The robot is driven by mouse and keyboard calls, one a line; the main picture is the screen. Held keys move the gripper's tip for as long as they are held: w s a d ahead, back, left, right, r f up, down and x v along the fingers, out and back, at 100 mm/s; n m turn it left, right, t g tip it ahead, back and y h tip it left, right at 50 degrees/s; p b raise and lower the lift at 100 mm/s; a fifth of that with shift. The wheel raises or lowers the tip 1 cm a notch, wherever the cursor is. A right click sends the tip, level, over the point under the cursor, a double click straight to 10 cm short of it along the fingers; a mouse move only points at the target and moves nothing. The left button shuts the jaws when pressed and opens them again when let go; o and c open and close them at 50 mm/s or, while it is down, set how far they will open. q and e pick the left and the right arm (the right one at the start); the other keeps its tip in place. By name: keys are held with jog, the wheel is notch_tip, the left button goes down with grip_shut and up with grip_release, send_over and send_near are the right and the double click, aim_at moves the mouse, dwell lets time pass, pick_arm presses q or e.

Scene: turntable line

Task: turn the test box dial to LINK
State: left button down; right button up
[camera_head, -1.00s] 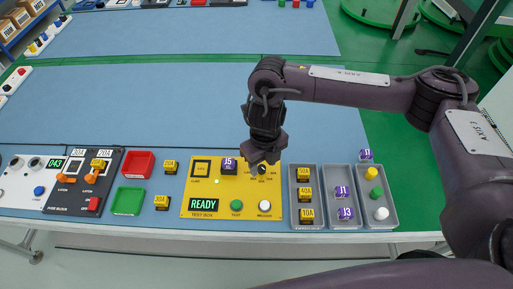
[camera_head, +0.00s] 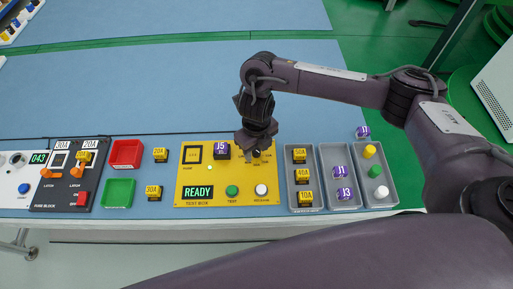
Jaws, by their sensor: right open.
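The yellow test box (camera_head: 213,172) stands near the front edge of the blue bench, its display reading READY. A purple J5 block (camera_head: 222,150) sits on its top part. My right gripper (camera_head: 257,152) reaches down over the upper right of the box, at the dial (camera_head: 258,154). It is open, and it hides most of the dial, so I cannot read where the dial points or whether the fingers touch it. The small labels around the dial are too small to read. My left gripper is not in view.
Left of the box are a red tray (camera_head: 125,154), a green tray (camera_head: 119,193), loose yellow fuses (camera_head: 153,193) and a black fuse block (camera_head: 60,196). To the right, grey bins (camera_head: 323,205) hold fuses, purple blocks and coloured caps. The blue mat (camera_head: 150,90) behind is clear.

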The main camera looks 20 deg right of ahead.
grip_shut()
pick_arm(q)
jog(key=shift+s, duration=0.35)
